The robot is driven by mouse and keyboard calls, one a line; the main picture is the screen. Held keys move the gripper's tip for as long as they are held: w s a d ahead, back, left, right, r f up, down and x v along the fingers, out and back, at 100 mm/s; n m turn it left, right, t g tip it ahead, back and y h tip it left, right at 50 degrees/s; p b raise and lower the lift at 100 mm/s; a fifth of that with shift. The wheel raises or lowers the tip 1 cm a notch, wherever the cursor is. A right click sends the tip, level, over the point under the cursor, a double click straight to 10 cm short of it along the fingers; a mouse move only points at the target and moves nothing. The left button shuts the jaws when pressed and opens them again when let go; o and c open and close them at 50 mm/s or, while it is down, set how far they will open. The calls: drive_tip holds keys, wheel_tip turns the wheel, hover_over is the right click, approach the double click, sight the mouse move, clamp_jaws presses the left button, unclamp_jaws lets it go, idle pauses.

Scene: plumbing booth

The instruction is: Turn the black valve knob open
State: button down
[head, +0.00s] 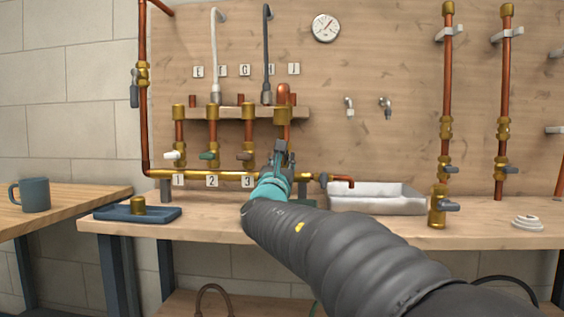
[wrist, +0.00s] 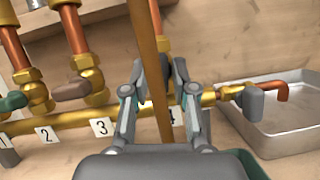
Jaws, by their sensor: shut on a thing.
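My gripper (head: 281,155) is at the fourth valve of the brass manifold (head: 222,176), right of label 3. In the wrist view its two fingers (wrist: 160,76) stand on either side of the dark valve knob (wrist: 165,68), and it is shut on it. Only a little of the knob shows; fingers and a narrow brown bar (wrist: 152,60) hide the rest, so its angle cannot be told. Label 4 (wrist: 173,115) shows partly below. I cannot tell what the brown bar is. In the head view my gripper covers the knob.
Left are valves with white (head: 173,155), green (head: 207,155) and brown (head: 244,155) handles. A grey-handled outlet (wrist: 252,98) ends the manifold at right, by a metal tray (head: 375,196). A blue tray (head: 110,214) with a brass part (head: 138,205) lies on the bench's left.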

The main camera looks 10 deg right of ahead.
drive_tip(key=shift+r+n+y, duration=0.25)
drive_tip(key=shift+n+y, duration=0.05)
drive_tip(key=shift+n, duration=0.1)
drive_tip(key=c, duration=1.1)
unclamp_jaws()
drive_tip(key=shift+f, duration=0.15)
drive_tip(key=shift+s+f, duration=0.1)
drive_tip(key=v, duration=1.1)
drive_tip(key=shift+s+a+f, duration=0.15)
drive_tip(key=shift+s+f, duration=0.05)
drive_tip(key=shift+s, duration=0.05)
